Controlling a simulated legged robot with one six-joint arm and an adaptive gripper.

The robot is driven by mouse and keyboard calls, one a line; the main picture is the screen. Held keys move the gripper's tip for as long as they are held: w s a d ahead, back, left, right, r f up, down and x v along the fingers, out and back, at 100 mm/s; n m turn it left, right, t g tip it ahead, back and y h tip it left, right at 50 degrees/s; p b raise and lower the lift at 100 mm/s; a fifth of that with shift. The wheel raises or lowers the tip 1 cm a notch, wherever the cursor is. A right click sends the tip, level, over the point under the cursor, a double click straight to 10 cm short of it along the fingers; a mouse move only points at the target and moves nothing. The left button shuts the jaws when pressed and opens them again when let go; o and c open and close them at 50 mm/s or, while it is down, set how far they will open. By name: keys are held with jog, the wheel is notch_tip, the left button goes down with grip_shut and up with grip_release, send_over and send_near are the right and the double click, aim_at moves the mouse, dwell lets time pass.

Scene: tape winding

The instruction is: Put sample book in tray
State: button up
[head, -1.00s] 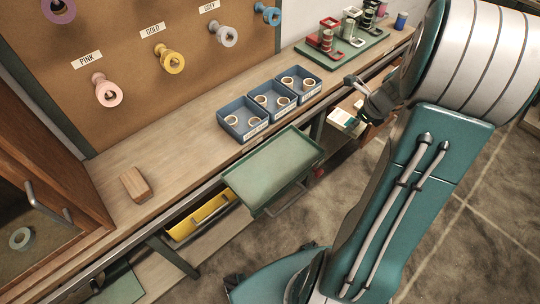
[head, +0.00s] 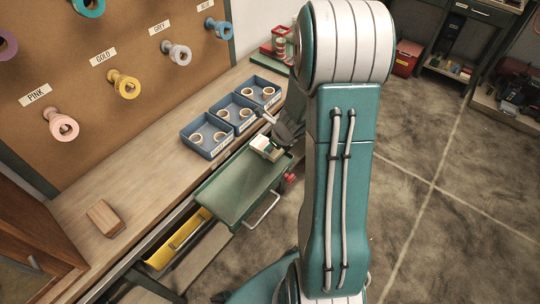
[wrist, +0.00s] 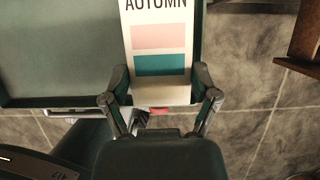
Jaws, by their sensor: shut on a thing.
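The sample book (wrist: 157,38) is a white booklet marked AUTUMN with a pink and a teal swatch. My gripper (wrist: 163,84) is shut on its near end, a finger on each side. In the head view the white book (head: 265,146) is above the far right end of the green tray (head: 238,188), at the bench's front. In the wrist view the book overlaps the right part of the tray (wrist: 55,45). I cannot tell whether it touches the tray floor. The tray looks otherwise empty. My gripper (head: 275,140) is partly hidden by my arm in the head view.
Several blue bins (head: 206,134) with tape rolls stand on the bench beside the tray. A wooden block (head: 105,218) lies at the bench's left. A yellow drawer (head: 180,240) is below. Colored spools, such as a gold one (head: 124,85), hang on the pegboard.

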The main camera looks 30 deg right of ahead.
notch_tip(320, 180, down, 4)
jog(key=shift+w+a, duration=0.1)
jog(key=shift+w, duration=0.05)
jog(key=shift+a, duration=0.1)
jog(key=o, duration=0.9)
